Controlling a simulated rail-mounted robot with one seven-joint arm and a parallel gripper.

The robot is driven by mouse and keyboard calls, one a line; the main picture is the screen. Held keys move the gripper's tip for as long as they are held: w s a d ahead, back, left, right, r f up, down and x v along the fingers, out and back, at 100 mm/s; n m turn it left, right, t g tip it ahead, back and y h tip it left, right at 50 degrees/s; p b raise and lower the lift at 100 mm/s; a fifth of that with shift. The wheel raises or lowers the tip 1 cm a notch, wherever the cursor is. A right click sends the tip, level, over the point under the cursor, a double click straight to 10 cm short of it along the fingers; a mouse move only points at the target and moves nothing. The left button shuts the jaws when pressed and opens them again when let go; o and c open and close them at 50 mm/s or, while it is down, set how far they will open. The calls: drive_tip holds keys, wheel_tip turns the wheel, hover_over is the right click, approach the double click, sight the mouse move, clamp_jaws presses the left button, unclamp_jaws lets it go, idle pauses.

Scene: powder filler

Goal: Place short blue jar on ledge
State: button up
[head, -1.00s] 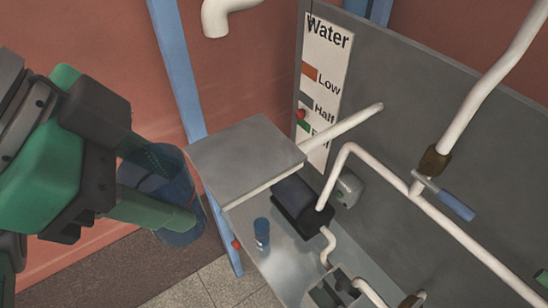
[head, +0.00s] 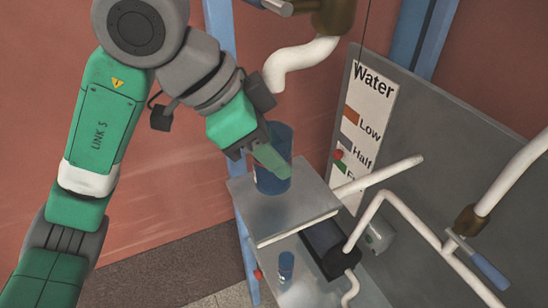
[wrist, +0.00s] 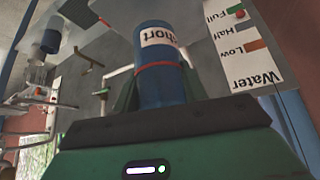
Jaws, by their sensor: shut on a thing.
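The short blue jar (head: 272,183) is in my gripper (head: 266,162), between its green fingers. In the wrist view the same jar (wrist: 164,85) shows a white label reading "short" and a red band. My gripper is shut around it. The ledge (head: 290,217) is a flat grey square shelf. In the head view the jar appears upright over the ledge's back left part. I cannot tell whether its base touches the ledge. A finger hides part of the jar.
A smaller blue jar (head: 286,262) stands on the lower surface, below the ledge. A white pipe (head: 300,60) ends above and behind my gripper. The Water sign (head: 364,125) and a grey panel (head: 445,160) rise at the right. The ledge's front part is clear.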

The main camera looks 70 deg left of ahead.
drive_tip(key=shift+w+a+f+p, duration=0.15)
drive_tip(key=shift+f, duration=0.75)
drive_tip(key=shift+w+a+f+p, duration=0.1)
drive_tip(key=shift+f+p, duration=0.05)
drive_tip(key=shift+f, duration=0.75)
drive_tip(key=shift+f, duration=0.3)
drive_tip(key=o, duration=1)
drive_tip(key=shift+r, duration=0.1)
drive_tip(key=shift+c, duration=0.2)
drive_tip(key=shift+s+r, duration=0.15)
drive_tip(key=shift+r, duration=0.35)
drive_tip(key=b+v, duration=0.1)
drive_tip(key=v, duration=1)
drive_tip(key=shift+r, duration=0.2)
